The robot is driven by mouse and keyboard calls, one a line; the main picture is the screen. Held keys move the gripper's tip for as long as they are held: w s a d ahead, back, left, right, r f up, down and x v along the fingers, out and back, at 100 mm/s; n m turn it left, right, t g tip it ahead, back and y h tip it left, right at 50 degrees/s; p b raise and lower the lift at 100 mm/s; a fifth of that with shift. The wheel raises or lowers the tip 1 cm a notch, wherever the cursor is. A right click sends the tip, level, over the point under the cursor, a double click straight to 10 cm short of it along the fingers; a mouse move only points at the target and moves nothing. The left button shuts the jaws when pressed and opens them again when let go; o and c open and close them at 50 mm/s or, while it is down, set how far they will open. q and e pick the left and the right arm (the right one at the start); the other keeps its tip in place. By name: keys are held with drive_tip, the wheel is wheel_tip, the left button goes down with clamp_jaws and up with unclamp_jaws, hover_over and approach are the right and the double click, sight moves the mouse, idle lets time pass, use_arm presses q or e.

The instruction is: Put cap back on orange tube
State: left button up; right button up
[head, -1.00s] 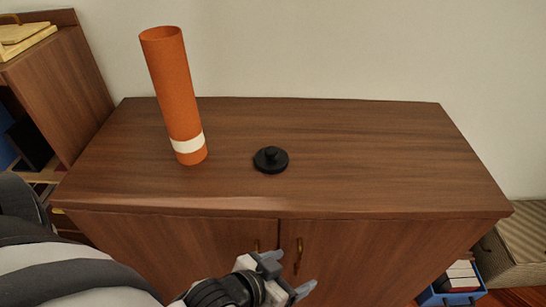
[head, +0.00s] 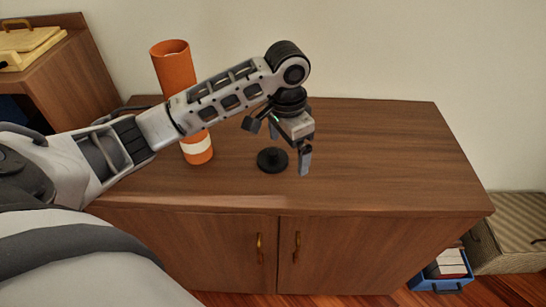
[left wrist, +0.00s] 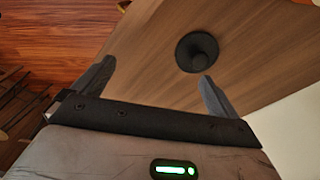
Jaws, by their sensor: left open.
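The orange tube (head: 175,68) stands upright on the wooden cabinet, its top open. A white band circles it near the bottom, and my left arm hides part of its middle. The black cap (head: 272,161), a disc with a knob, lies on the cabinet top to the right of the tube. My left gripper (head: 290,160) is open and empty above the cabinet top, near the cap. In the left wrist view the cap (left wrist: 197,50) lies beyond the fingertips, nearer the right finger. The left fingers (left wrist: 156,72) stand wide apart there. My right gripper is not in view.
The cabinet top (head: 390,160) is clear to the right of the cap. A brown shelf unit (head: 65,75) with a pale wooden box stands at the left. A blue crate (head: 440,284) and a woven box (head: 515,235) are on the floor at the right. A wall is behind.

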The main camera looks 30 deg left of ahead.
use_arm(q)
wheel_tip(320, 180, up, 7)
drive_tip(key=n, duration=0.2)
hover_over(271, 152)
drive_tip(key=shift+d+g, duration=0.15)
drive_tip(key=shift+g, duration=0.15)
wheel_tip(271, 152, down, 11)
drive_tip(key=shift+r, duration=0.1)
drive_tip(key=shift+f, duration=2.6)
drive_tip(key=c, duration=1.1)
